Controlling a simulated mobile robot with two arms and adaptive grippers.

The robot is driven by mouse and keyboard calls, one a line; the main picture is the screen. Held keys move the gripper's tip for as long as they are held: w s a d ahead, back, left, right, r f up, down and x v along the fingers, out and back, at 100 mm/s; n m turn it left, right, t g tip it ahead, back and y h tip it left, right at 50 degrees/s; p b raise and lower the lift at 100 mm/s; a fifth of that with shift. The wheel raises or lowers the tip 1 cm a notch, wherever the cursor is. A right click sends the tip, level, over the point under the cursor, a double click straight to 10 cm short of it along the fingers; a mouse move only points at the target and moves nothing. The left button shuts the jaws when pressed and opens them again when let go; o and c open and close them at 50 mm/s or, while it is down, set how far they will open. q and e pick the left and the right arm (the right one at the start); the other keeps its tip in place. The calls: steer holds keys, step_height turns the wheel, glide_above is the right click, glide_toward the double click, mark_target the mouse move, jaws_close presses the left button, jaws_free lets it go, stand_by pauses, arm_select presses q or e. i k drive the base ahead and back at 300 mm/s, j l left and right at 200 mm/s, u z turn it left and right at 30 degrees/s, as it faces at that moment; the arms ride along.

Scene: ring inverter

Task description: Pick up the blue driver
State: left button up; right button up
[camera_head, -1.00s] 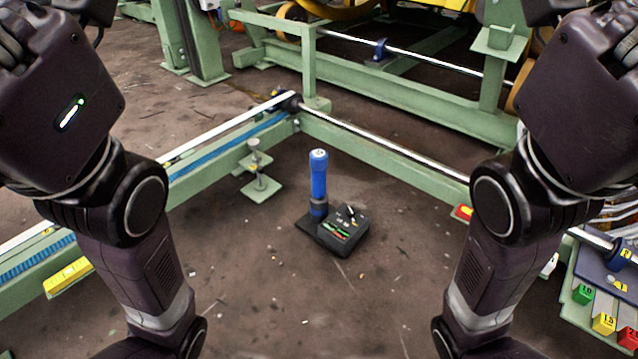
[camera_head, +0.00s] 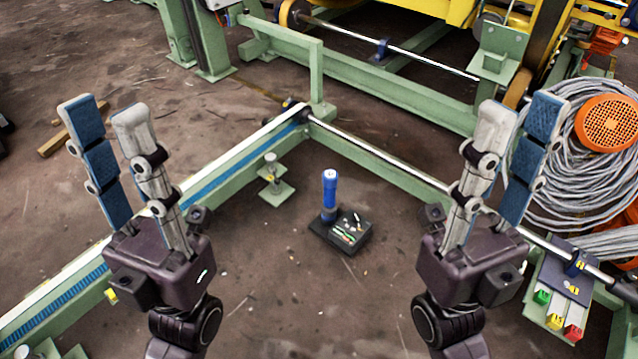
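My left gripper (camera_head: 108,112) is to the left of the driver, fingers pointing up, parted and empty. My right gripper (camera_head: 522,112) is to the right of the driver, fingers also pointing up, parted and empty. Both grippers are well apart from the driver, and nothing covers it.
Green frame rails (camera_head: 392,166) run behind and to both sides of the driver. A small green stand (camera_head: 275,185) is left of it. Coiled grey cable (camera_head: 575,165) and coloured blocks (camera_head: 556,318) are at the right.

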mark_target(329, 205)
steer(key=i+j+z, duration=0.2)
steer(key=j, duration=0.2)
steer(key=j+z, duration=0.2)
steer(key=j, duration=0.2)
steer(key=j+z, duration=0.2)
steer(key=j, duration=0.25)
steer(key=z, duration=1.2)
steer(key=i+j, duration=0.05)
